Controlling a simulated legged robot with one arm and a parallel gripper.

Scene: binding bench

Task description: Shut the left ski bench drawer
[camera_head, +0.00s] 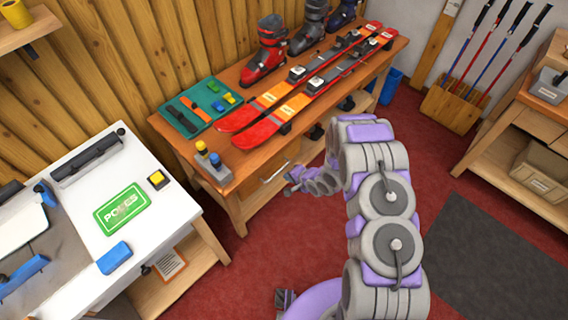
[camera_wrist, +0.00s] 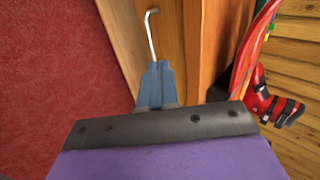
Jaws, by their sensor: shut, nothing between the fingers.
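The ski bench (camera_head: 222,87) is an orange-brown wooden table against the plank wall. The left drawer's front (camera_head: 262,184) is under its left end, with a thin metal handle (camera_head: 276,173). How far the drawer stands out is hard to tell. My gripper (camera_head: 289,178) is just in front of the drawer, right of the handle. In the wrist view my gripper's blue-grey fingers (camera_wrist: 157,66) are shut and empty. They point at the wooden drawer front (camera_wrist: 172,40) and cover one end of the silver handle (camera_wrist: 151,30). Whether they touch it is unclear.
Red skis (camera_head: 300,90), ski boots (camera_head: 265,55) and a green tool tray (camera_head: 203,110) are on the bench top. A white-topped table (camera_head: 150,215) stands at the left. A blue bin (camera_head: 389,86) is by the bench's right end. Red carpet (camera_head: 275,245) in front is clear.

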